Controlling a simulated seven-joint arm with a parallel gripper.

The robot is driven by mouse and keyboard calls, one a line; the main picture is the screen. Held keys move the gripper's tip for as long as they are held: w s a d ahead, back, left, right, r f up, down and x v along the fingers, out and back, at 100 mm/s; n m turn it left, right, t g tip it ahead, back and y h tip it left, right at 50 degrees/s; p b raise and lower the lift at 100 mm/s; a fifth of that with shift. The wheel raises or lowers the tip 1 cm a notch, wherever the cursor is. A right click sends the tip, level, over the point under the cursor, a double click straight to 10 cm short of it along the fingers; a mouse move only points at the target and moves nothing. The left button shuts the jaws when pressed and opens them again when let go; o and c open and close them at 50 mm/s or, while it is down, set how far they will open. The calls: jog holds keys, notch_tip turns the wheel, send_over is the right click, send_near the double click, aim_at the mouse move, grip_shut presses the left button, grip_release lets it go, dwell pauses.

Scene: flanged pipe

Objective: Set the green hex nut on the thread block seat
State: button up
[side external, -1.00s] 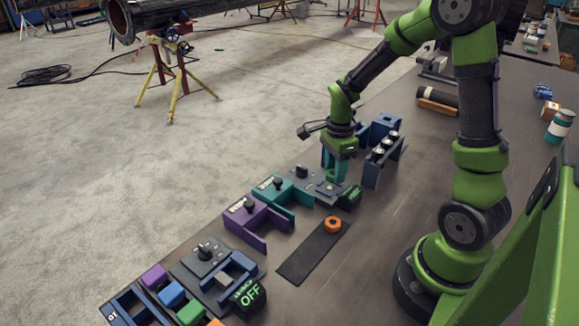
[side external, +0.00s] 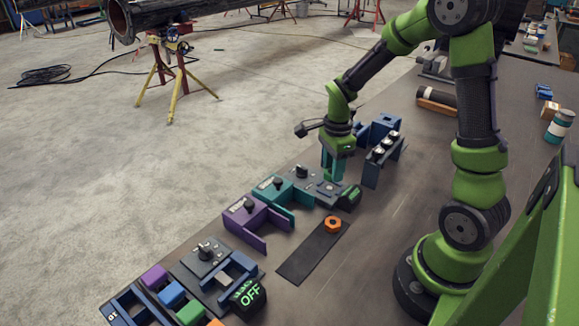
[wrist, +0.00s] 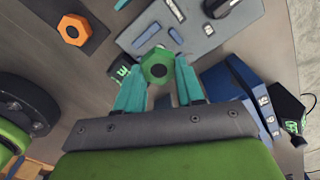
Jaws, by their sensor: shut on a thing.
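I cannot tell which part is the thread block seat.
An orange hex nut (side external: 333,224) lies on a dark strip (side external: 305,255). Teal (side external: 283,199) and purple (side external: 250,224) brackets stand nearby. A blue fixture (wrist: 235,90) is close on the gripper's right in the wrist view. The table right of the strip is clear.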

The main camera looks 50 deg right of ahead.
jog(key=shift+f, duration=0.1)
dwell(0.3)
jog(key=shift+f, duration=1.1)
jog(key=shift+f, duration=0.5)
jog(key=o, duration=1.1)
jog(key=shift+o, duration=0.3)
jog(key=shift+o, duration=0.5)
jog(key=shift+o, duration=0.6)
jog(key=shift+s, duration=0.1)
